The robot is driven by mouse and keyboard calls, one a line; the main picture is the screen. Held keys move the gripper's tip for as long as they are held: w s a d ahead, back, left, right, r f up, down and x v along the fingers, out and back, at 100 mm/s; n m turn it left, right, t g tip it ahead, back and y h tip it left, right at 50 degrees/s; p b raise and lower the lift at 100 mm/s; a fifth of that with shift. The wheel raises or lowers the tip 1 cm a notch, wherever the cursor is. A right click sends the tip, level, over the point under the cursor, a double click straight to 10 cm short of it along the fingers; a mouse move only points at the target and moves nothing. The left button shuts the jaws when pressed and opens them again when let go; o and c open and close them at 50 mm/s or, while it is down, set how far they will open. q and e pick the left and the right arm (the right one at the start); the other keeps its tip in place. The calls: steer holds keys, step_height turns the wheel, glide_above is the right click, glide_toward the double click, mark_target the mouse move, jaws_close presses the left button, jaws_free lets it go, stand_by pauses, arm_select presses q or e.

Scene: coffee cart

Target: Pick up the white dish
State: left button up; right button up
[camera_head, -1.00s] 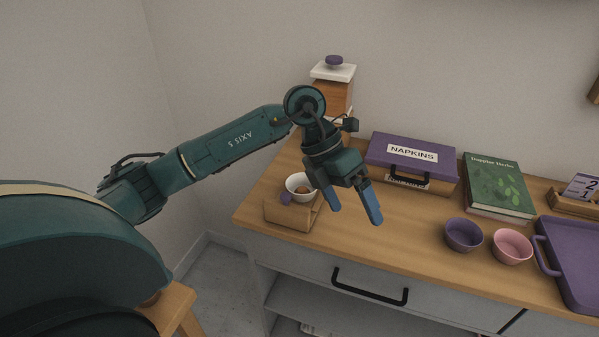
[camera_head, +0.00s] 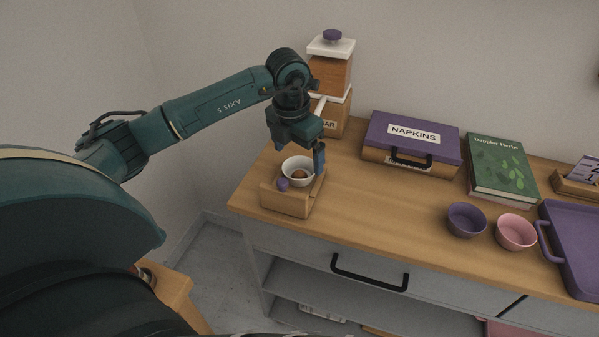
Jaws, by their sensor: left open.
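The white dish (camera_head: 298,163) is a small round bowl at the left end of the wooden counter. It sits in or on a light wooden box (camera_head: 288,203), and something small and brown shows inside it. My left gripper (camera_head: 300,158) is open and points down over the dish. One blue finger shows at the dish's right side; the other finger is mostly hidden. I cannot tell whether the fingers touch the dish. My right gripper is not in view.
A purple knob or ball (camera_head: 283,184) is at the box's front. A wooden canister (camera_head: 331,75) stands behind my gripper. A napkins box (camera_head: 413,134), a green book (camera_head: 501,167), purple bowl (camera_head: 466,221), pink bowl (camera_head: 516,233) and purple tray (camera_head: 575,260) lie rightward. The middle front counter is clear.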

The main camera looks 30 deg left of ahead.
mark_target(300, 176)
arm_select(q)
steer(key=f, duration=0.4)
steer(key=shift+w+f+p, duration=0.25)
steer(key=shift+p, duration=0.1)
steer(key=c, duration=1)
